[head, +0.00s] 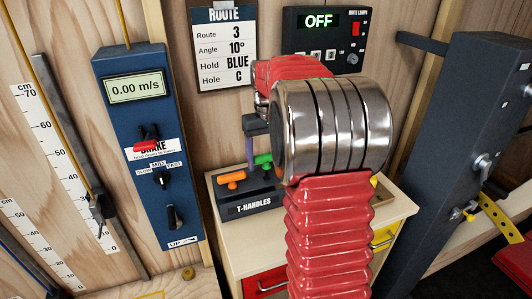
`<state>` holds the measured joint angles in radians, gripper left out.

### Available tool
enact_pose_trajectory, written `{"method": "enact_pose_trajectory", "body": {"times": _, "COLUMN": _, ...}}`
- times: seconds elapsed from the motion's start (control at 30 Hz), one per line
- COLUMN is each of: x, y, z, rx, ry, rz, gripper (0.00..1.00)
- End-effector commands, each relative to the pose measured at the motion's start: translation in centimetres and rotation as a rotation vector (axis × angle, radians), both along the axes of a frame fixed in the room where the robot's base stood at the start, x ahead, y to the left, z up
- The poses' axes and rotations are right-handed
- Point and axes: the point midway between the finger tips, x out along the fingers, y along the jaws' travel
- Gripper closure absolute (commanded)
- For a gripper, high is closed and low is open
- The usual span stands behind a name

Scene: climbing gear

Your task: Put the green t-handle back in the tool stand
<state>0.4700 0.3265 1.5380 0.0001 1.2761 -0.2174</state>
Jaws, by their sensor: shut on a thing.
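The green t-handle (264,160) shows just above the back right of the black tool stand (248,208) labelled T-HANDLES. My gripper (255,153) is shut on the green t-handle, with its grey-purple finger coming down beside the handle's left end. My own arm covers the right end of the grip and much of the gripper. I cannot tell whether the shaft is in a hole of the stand. An orange t-handle (232,178) sits in the stand at the front left.
The stand is on a pale wooden cabinet (235,240) with a red drawer (265,284) and a yellow drawer. A blue brake panel (150,215) stands at left. A dark post (445,150) stands at right. A route sheet (224,50) and a control box (300,22) hang behind.

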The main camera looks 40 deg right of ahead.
Motion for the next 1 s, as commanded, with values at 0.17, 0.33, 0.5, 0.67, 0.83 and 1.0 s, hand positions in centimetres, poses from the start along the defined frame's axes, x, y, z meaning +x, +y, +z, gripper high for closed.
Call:
{"method": "enact_pose_trajectory", "body": {"times": 0.17, "x": 0.0, "y": 0.0, "z": -1.3, "rx": 0.0, "ry": 0.001, "rz": 0.0, "gripper": 0.58}}
{"method": "enact_pose_trajectory", "body": {"times": 0.33, "x": 0.0, "y": 0.0, "z": -2.5, "rx": 0.0, "ry": 0.001, "rz": 0.001, "gripper": 0.58}}
{"method": "enact_pose_trajectory", "body": {"times": 0.5, "x": 0.0, "y": 0.0, "z": -3.6, "rx": 0.0, "ry": 0.002, "rz": 0.001, "gripper": 0.58}}
{"method": "enact_pose_trajectory", "body": {"times": 0.67, "x": 0.0, "y": 0.0, "z": -4.1, "rx": 0.0, "ry": 0.0, "rz": 0.001, "gripper": 0.58}}
{"method": "enact_pose_trajectory", "body": {"times": 0.83, "x": 0.0, "y": 0.0, "z": -4.2, "rx": 0.0, "ry": 0.0, "rz": 0.001, "gripper": 0.58}}
{"method": "enact_pose_trajectory", "body": {"times": 1.0, "x": 0.0, "y": 0.0, "z": -4.2, "rx": 0.0, "ry": 0.0, "rz": 0.001, "gripper": 0.3}}
